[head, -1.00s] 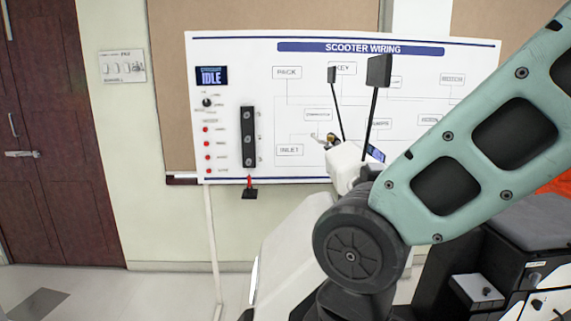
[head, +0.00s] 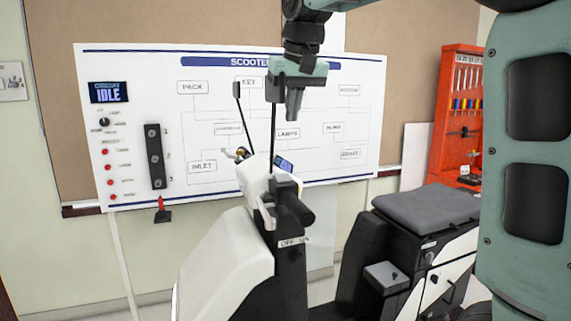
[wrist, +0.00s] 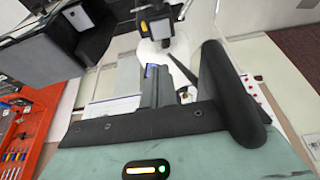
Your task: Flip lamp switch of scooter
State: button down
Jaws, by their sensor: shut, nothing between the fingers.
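The scooter (head: 228,247) stands in the middle of the head view, with a white front body, two mirrors on thin stalks, a small lit display (head: 284,163) and a black handlebar grip (head: 294,207). An OFF/ON label (head: 294,241) shows on the dark part below the grip. The lamp switch lever itself is too small to tell apart with certainty. My gripper (head: 294,114) points down above the handlebar, in line with the wiring board behind. It is shut and empty, and it appears apart from the scooter.
A scooter wiring board (head: 359,120) hangs behind, its screen (head: 109,92) reading IDLE. A red tool rack (head: 461,110) stands at the back right. My arm covers the right edge.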

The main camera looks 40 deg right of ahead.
aim_at(284, 175)
jog(key=p+x, duration=0.1)
jog(key=x, duration=0.3)
jog(key=p+x, duration=0.1)
jog(key=x, duration=0.4)
jog(key=p+x, duration=0.1)
jog(key=x, duration=0.3)
jog(key=shift+s+a+f, duration=0.1)
jog(key=shift+s+f, duration=0.05)
jog(key=shift+f, duration=0.35)
